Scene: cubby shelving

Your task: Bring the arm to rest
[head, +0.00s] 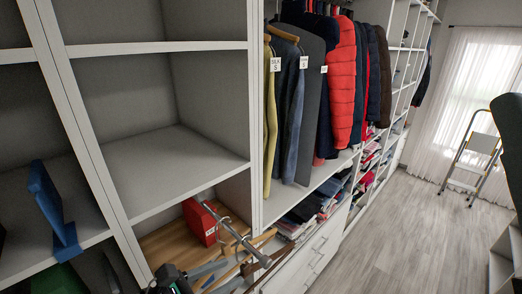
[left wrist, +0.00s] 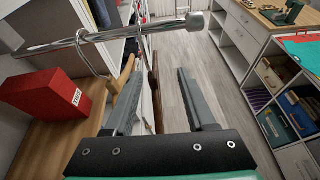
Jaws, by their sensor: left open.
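My left gripper (head: 228,272) is at the bottom of the head view, in front of the lower cubby. In the left wrist view the left gripper (left wrist: 160,100) has its two grey fingers wide apart. Wooden hangers (head: 262,238) hang from a metal rod (head: 235,236) close to the fingers. In the left wrist view part of a brown hanger (left wrist: 154,85) shows between the fingers; I cannot tell whether it touches them. My right gripper is in neither view.
A red box (head: 201,222) stands on the wooden cubby floor beside the rod (left wrist: 110,38). Clothes (head: 342,80) hang at the back over folded piles. White drawers (head: 318,250) stand right of the gripper. The grey floor (head: 400,220) is clear up to a stepladder (head: 472,160).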

